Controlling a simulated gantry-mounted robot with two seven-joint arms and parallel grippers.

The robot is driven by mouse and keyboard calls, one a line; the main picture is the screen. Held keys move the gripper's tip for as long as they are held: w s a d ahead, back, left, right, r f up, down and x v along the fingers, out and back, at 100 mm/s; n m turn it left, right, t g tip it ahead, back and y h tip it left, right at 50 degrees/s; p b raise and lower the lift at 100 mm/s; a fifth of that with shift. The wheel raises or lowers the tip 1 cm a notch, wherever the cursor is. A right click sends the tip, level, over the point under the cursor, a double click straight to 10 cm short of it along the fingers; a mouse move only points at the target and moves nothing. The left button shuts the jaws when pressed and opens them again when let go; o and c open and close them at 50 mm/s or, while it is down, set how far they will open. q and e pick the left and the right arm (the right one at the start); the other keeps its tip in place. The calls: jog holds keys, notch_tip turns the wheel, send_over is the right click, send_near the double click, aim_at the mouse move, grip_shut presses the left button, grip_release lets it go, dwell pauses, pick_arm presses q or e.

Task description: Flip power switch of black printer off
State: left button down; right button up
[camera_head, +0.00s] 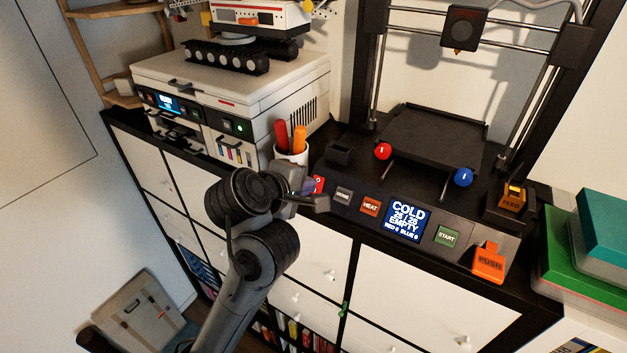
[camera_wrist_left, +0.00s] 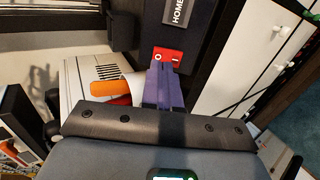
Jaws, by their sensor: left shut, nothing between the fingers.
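The black printer (camera_head: 420,135) is an open-frame 3D printer on top of the cabinet at right. Its red power switch (camera_head: 318,182) is at the left end of its front panel, partly hidden by my left gripper (camera_head: 309,193). In the left wrist view the red switch (camera_wrist_left: 170,54) shows "O" and "I" marks. My left gripper's purple fingers (camera_wrist_left: 163,88) are shut and empty, with their tips at or just beside the switch's edge. I cannot tell if they touch it. My right gripper is out of view.
HOME (camera_head: 342,195), HEAT (camera_head: 370,206) and START (camera_head: 447,236) buttons and a lit screen (camera_head: 406,220) reading "COLD" line the panel. A white cup (camera_head: 291,155) with orange and red handles stands close by the gripper. A white printer (camera_head: 230,100) stands at left.

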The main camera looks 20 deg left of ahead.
aim_at(319, 180)
pick_arm(q)
jog(key=shift+x, duration=1.9)
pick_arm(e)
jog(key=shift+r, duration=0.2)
pick_arm(q)
jog(key=shift+w+a+b, duration=0.1)
jog(key=shift+w+b, duration=0.3)
jog(key=shift+s, duration=0.4)
jog(key=shift+w+r+p, duration=0.15)
jog(key=shift+p, duration=0.15)
jog(key=shift+r+p, duration=0.3)
jog(key=shift+r, duration=0.4)
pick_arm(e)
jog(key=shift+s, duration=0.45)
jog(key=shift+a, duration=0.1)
